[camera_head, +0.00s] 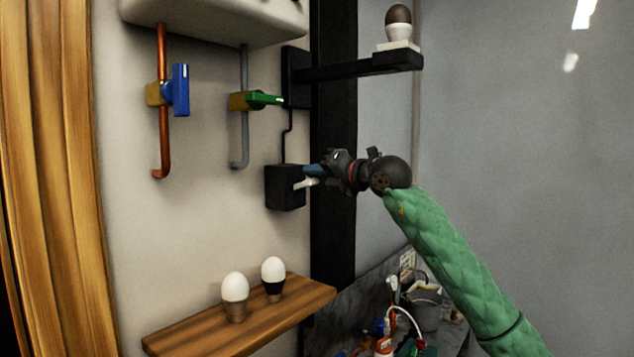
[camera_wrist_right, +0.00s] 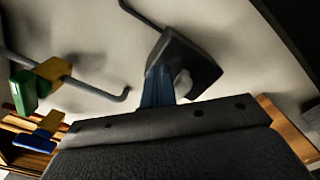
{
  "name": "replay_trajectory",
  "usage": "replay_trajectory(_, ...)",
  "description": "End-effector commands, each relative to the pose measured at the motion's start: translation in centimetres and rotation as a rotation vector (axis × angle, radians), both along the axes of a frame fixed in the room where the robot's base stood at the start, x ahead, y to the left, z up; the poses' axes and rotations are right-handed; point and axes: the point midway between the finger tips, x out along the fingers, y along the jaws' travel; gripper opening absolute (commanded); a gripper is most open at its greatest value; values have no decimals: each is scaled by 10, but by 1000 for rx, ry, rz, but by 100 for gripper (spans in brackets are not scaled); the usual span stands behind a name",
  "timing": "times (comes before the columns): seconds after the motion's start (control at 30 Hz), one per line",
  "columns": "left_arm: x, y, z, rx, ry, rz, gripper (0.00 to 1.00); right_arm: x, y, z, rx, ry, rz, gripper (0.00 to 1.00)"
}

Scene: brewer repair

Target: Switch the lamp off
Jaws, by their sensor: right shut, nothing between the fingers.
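The lamp (camera_head: 398,22) is a bulb with a dark top and white lower part, upright on a black wall bracket at the upper right. Its glass shows no glow. A thin black cable runs down to a black switch box (camera_head: 284,192) on the wall. A white lever (camera_head: 304,184) sticks out of the box to the right. The wrist view shows the box (camera_wrist_right: 203,69) and lever (camera_wrist_right: 183,84) too. My right gripper (camera_head: 308,170) has its blue fingers shut and empty, just above the lever; contact cannot be told. My left gripper is out of view.
Two pipes with a blue-handled valve (camera_head: 180,90) and a green-handled valve (camera_head: 264,99) are left of the box. A wooden shelf (camera_head: 190,333) below holds two white bulbs (camera_head: 235,287). A cluttered counter is at the lower right.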

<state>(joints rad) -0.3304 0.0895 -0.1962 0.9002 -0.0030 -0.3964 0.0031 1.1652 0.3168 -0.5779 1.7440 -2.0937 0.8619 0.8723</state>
Motion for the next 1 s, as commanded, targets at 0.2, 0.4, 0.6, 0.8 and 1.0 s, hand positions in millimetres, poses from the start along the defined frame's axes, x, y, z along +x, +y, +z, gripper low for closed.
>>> replay_trajectory(0.2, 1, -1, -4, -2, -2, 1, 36, 0, 2, -8, -2, 2, 1, 0)
replay_trajectory(0.4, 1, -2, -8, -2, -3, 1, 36, 0, 2, -13, -2, 3, 2, 0)
replay_trajectory(0.6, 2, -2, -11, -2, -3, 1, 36, 0, 2, -18, -2, 4, 3, 0)
replay_trajectory(0.8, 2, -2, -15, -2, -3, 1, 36, 0, 3, -23, -2, 4, 3, 0)
replay_trajectory(1.0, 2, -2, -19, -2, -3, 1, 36, 0, 3, -28, -2, 4, 3, 0)
